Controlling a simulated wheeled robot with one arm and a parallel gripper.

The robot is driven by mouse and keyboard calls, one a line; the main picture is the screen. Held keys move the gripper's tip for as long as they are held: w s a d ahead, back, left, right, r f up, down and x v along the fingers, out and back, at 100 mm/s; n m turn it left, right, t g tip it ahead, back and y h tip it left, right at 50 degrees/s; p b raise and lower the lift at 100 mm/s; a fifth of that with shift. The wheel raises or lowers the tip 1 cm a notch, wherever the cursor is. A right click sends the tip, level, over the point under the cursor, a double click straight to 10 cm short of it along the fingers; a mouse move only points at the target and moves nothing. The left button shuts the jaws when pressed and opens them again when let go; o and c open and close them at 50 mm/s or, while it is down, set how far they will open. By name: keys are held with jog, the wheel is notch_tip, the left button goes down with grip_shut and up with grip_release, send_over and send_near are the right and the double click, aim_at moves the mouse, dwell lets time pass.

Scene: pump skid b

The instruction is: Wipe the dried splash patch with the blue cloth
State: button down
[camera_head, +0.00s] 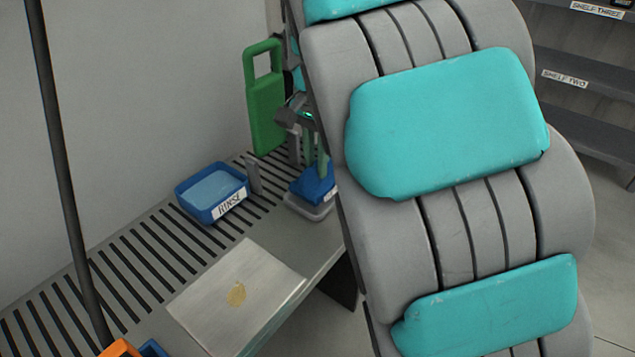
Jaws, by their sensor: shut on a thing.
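The blue cloth (313,187) is a folded bundle at a shallow grey tray (308,209) near the right end of the slatted bench. My gripper (318,163) points down and is shut on the top of the cloth; my arm hides part of it. I cannot tell whether the cloth rests in the tray or is just above it. The dried splash patch (236,294) is a small tan-yellow stain on a pale flat plate (205,302) at the bench's front, left of and nearer than the cloth, uncovered.
A blue tray labelled RINSE (212,195) holds pale blue liquid left of the cloth. A green handled container (265,105) stands behind. A dark pole (62,160) rises at left; an orange object (120,349) is at the bottom. Dark shelves (585,95) stand far right.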

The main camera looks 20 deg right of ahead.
jog(key=shift+r+p, duration=0.8)
jog(key=shift+r, duration=1.05)
